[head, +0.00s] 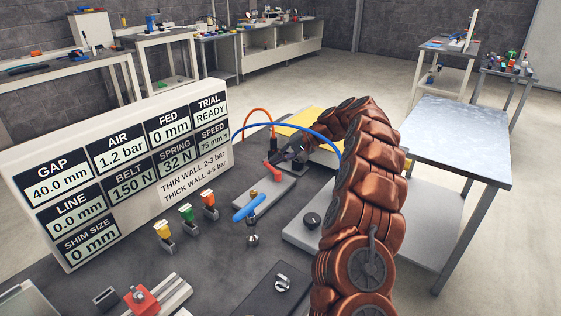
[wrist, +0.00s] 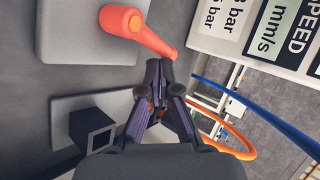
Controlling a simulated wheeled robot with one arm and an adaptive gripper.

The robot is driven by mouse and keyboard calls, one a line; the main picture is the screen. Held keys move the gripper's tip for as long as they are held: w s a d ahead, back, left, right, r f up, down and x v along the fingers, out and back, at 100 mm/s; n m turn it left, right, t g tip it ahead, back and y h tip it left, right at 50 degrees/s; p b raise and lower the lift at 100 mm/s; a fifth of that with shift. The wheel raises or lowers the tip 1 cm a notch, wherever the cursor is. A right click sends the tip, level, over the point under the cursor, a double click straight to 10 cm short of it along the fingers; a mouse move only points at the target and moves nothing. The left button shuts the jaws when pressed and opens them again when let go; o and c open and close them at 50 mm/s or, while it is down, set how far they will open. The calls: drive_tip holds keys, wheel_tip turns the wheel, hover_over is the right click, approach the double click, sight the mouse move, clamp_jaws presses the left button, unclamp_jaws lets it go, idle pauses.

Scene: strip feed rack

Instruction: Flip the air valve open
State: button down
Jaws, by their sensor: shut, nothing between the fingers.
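A red-orange lever (head: 275,172), which looks like the air valve handle, sits on a grey plate near the board's right end. In the wrist view the lever (wrist: 145,32) runs from a round hub at upper left to a free end at the fingertips. My gripper (head: 290,155) is just beyond the lever in the head view. In the wrist view my gripper (wrist: 160,72) has its fingertips together with nothing between them, very close to the lever's free end. I cannot tell whether they touch.
A blue lever (head: 250,208) stands on a post nearer the front. The display board (head: 130,165) reads air 1.2 bar and trial ready. A blue hose (head: 300,126) and an orange hose (wrist: 228,143) arch close to my gripper. Yellow, green and orange switches (head: 186,214) line the board.

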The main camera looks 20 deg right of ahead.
drive_tip(key=shift+s, duration=0.25)
drive_tip(key=shift+s+a+b, duration=0.1)
drive_tip(key=shift+s+b, duration=0.5)
drive_tip(key=v, duration=1.2)
idle(0.6)
